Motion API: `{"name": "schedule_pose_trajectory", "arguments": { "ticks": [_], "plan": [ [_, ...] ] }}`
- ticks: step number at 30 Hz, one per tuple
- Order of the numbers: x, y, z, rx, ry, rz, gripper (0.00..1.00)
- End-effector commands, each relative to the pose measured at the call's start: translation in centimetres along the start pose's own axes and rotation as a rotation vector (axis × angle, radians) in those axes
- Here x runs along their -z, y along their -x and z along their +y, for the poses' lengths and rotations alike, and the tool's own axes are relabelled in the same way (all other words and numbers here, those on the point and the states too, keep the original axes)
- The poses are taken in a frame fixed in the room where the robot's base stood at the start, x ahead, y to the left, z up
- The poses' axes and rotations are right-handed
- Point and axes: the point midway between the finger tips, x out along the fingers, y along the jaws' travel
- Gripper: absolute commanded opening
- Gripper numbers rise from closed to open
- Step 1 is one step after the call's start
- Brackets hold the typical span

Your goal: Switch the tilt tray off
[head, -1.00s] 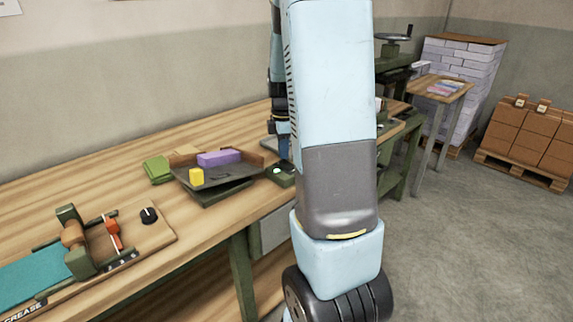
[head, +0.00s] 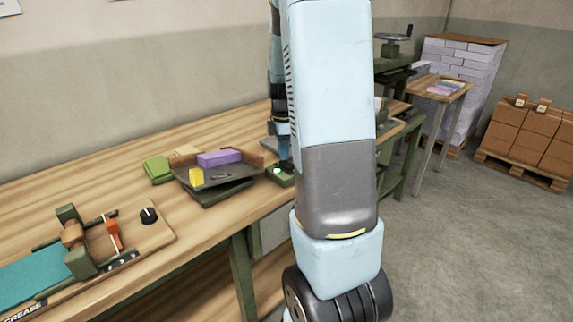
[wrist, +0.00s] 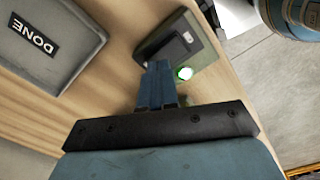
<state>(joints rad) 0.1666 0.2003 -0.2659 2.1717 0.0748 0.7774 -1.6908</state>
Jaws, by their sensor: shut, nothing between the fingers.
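The tilt tray (head: 222,178) is a shallow grey tray on a green base on the bench. It sits tilted and holds a purple block (head: 219,158) and a yellow block (head: 196,177). The small green control box (head: 279,178) stands just to its right. My arm hides part of the box in the head view.
A grey tray labelled DONE (wrist: 48,50) lies on the bench in the wrist view. Green pads (head: 158,169) lie left of the tilt tray. A board with a black knob (head: 149,215) and a teal sheet is at the front left.

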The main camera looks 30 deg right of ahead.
Motion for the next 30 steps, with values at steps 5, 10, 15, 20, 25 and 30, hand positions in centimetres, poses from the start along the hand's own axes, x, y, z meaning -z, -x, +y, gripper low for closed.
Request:
{"name": "schedule_pose_trajectory", "arguments": {
  "ticks": [5, 10, 15, 20, 25, 30],
  "plan": [
    [0.0, -0.2, 0.0, 0.001, 0.000, 0.000, 0.00],
    [0.0, -0.5, 0.0, 0.001, 0.000, 0.000, 0.00],
    [0.0, -0.7, 0.0, 0.001, 0.000, 0.000, 0.00],
    [0.0, -0.9, 0.0, 0.001, 0.000, 0.000, 0.00],
    [0.0, -1.1, 0.0, 0.001, 0.000, 0.000, 0.00],
    [0.0, -1.3, 0.0, 0.001, 0.000, 0.000, 0.00]
  ]
}}
